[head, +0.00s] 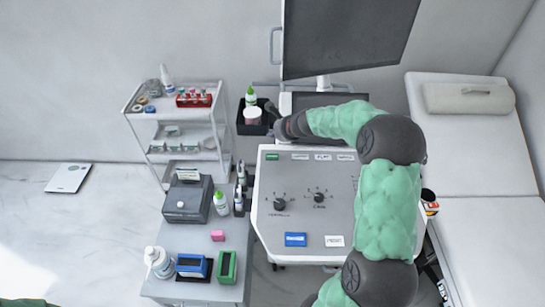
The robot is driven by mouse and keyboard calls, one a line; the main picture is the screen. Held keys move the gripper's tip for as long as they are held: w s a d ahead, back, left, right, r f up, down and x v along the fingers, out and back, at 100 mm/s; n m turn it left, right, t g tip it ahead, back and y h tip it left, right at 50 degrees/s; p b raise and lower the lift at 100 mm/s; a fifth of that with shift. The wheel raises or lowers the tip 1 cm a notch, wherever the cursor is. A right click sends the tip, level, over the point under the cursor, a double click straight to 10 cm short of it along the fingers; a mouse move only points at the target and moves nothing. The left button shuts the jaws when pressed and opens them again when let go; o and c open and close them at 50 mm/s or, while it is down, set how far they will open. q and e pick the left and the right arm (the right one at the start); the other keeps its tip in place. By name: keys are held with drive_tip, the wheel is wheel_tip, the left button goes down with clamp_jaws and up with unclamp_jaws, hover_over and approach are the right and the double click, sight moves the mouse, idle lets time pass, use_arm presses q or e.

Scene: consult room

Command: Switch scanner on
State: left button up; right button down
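The scanner (300,220) is a cart with a light grey sloped control panel and a large dark monitor (345,35) above it. The panel's top row has a green button (272,156) at the left and several pale labelled buttons beside it. Two black knobs (280,204) sit mid-panel; a blue button (295,239) and a white button (334,241) sit near its front edge. My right gripper (273,121) is beyond the panel's back left corner, by a dark bin, apart from the green button in the picture. Its fingers are too small and dark to read. My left gripper is out of view.
The dark bin (246,128) holds a green-capped bottle and a pale jar. Left are a white shelf trolley (150,148) and a grey side table (170,236) with bottles and boxes. An examination couch (480,150) stands right. My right arm covers the panel's right side.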

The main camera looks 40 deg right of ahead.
sight(273, 157)
drive_tip(key=shift+f+b, duration=4)
drive_tip(key=shift+f, duration=0.35)
drive_tip(key=shift+f, duration=0.1)
drive_tip(key=shift+f+b, duration=0.35)
drive_tip(key=shift+f+b, duration=0.4)
drive_tip(key=shift+f, duration=0.05)
drive_tip(key=shift+r, duration=0.1)
drive_tip(key=shift+r+p, duration=0.75)
drive_tip(key=shift+p, duration=0.1)
drive_tip(key=shift+r, duration=0.15)
wheel_tip(273, 157, up, 5)
drive_tip(key=p, duration=0.4)
drive_tip(key=shift+p, duration=0.4)
